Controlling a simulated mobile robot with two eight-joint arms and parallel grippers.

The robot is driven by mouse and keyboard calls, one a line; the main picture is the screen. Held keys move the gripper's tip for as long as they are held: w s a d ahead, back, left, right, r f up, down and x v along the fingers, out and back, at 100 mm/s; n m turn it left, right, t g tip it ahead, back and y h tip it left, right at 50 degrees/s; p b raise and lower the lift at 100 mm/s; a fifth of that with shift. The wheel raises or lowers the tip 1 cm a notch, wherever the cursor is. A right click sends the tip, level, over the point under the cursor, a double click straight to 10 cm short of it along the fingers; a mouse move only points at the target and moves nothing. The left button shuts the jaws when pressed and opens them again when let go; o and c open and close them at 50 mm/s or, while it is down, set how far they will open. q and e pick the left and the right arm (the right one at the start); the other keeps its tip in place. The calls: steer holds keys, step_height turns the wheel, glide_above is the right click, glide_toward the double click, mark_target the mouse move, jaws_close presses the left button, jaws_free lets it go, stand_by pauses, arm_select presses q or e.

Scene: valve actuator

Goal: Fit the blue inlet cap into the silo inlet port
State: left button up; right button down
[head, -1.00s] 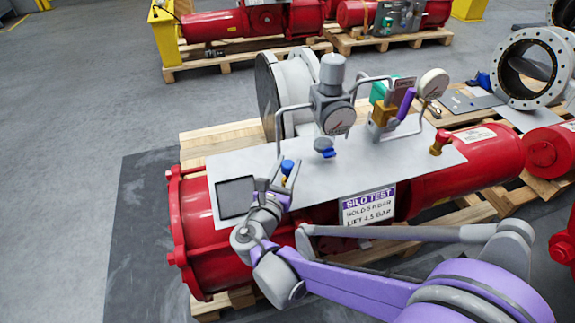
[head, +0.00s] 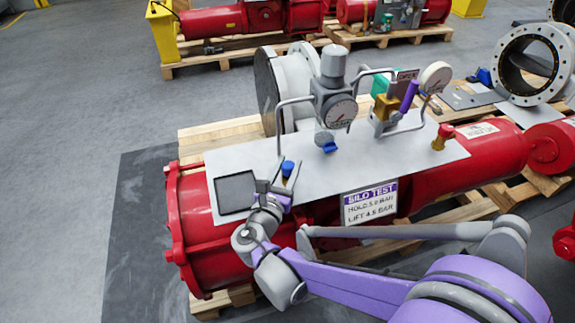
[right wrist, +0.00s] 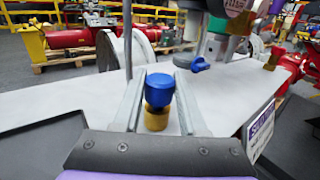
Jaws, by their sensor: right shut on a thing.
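The blue inlet cap (head: 288,168) stands upright above the grey plate, just right of a dark square pad. In the right wrist view the blue cap (right wrist: 160,90) sits on top of a brass cylinder (right wrist: 156,120). I cannot tell whether the brass is part of the cap or a separate fitting. My right gripper (head: 279,182) is shut on the cap, with one finger on each side of it. The silo inlet port cannot be clearly told apart. My left gripper is not in view.
A regulator with a gauge (head: 341,112) and a blue-handled valve (head: 326,142) stand behind the cap. A brass fitting with a red top (head: 442,137) stands at the plate's right. The dark pad (head: 236,192) lies left of the gripper. A silo test sign (head: 369,204) hangs in front.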

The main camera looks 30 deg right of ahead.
steer(key=shift+f+b, duration=0.3)
steer(key=shift+f, duration=0.2)
steer(key=shift+c, duration=1.9)
jaws_free()
steer(key=shift+s+a, duration=0.1)
steer(key=p+v, duration=0.1)
steer(key=v, duration=0.9)
steer(key=shift+s+a, duration=0.2)
steer(key=shift+s, duration=0.05)
